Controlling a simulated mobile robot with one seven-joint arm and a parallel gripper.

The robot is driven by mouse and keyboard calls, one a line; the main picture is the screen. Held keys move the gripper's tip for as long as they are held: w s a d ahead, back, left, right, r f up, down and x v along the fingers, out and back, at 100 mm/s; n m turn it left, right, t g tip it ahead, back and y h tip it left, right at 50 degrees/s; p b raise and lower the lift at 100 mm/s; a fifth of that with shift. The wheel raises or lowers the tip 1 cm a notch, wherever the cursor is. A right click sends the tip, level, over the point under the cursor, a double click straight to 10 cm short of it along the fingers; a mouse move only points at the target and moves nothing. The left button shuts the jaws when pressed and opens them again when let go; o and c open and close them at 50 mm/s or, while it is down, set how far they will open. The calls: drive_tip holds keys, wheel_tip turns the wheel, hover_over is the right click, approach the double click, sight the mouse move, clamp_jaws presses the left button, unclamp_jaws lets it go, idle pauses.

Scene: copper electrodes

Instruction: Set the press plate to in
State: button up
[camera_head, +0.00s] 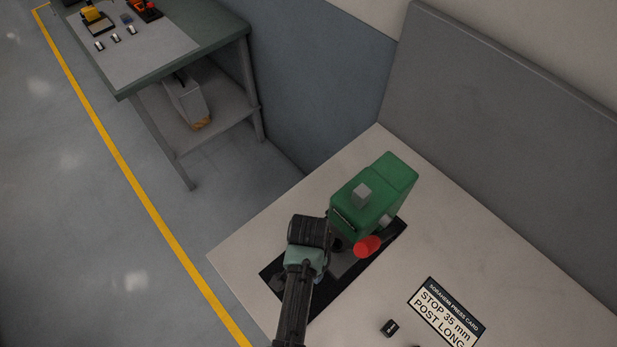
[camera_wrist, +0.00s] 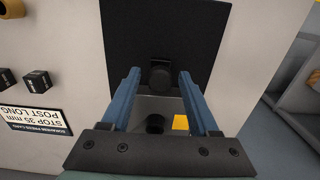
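The green press (camera_head: 375,195) stands on a black base (camera_head: 392,236) on the light table. It has a grey block on top and a red knob (camera_head: 367,247) at its side. In the wrist view, my gripper (camera_wrist: 159,76) is open, its two blue fingers on either side of a small black knob (camera_wrist: 160,73), with gaps on both sides. A grey plate (camera_wrist: 145,104) shows between the fingers, with a dark round part and a yellow patch (camera_wrist: 180,122) near it. I cannot tell which position the press plate is in. My arm hides part of the base in the head view.
A card (camera_head: 446,312) reading "STOP 35 mm POST LONG" lies right of the press, with small black blocks (camera_head: 389,328) near it. A grey wall panel (camera_head: 500,120) stands behind. Another bench (camera_head: 185,52) with small items is at upper left.

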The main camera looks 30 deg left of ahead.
clamp_jaws()
idle(1.2)
